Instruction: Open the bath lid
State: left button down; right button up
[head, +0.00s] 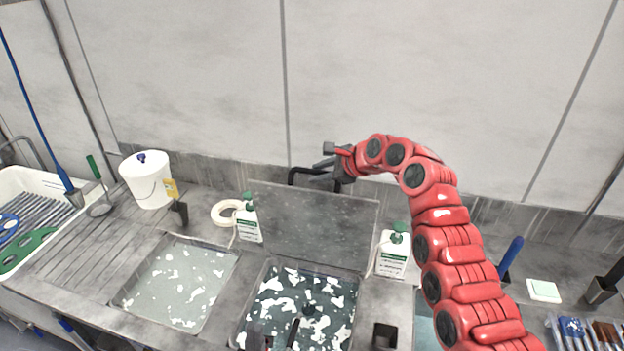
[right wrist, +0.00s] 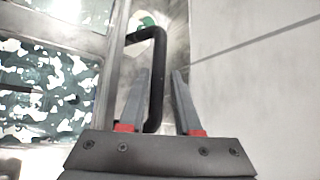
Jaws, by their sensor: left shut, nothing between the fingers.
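The bath lid (head: 318,222) is a flat grey panel standing raised, nearly upright, at the back edge of the bath (head: 346,325). The bath is uncovered and shows dark liquid with white patches. The lid's black handle (head: 292,177) is on its far side; in the right wrist view the handle (right wrist: 158,65) is a bent bar. My right gripper (head: 328,166) is behind the lid's top edge. Its fingers (right wrist: 160,75) are apart, with part of the handle between them, nearer the left finger. My left gripper (head: 272,338) is low over the bath's front, shut and empty, partly cut off.
A second basin (head: 180,285) lies to the left. White bottles with green pumps (head: 248,222) (head: 393,252) stand on both sides of the lid. A white bucket (head: 147,182) is further left. The wall (head: 400,70) is close behind the right gripper.

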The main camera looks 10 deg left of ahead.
jog(key=b+v, duration=0.3)
jog(key=v, duration=0.9)
jog(key=shift+w+d+f+b, duration=0.1)
jog(key=shift+d+b, duration=0.1)
jog(key=shift+b, duration=0.1)
jog(key=shift+s+d+r, duration=0.3)
jog(key=shift+d+r, duration=0.1)
jog(key=shift+r, duration=0.05)
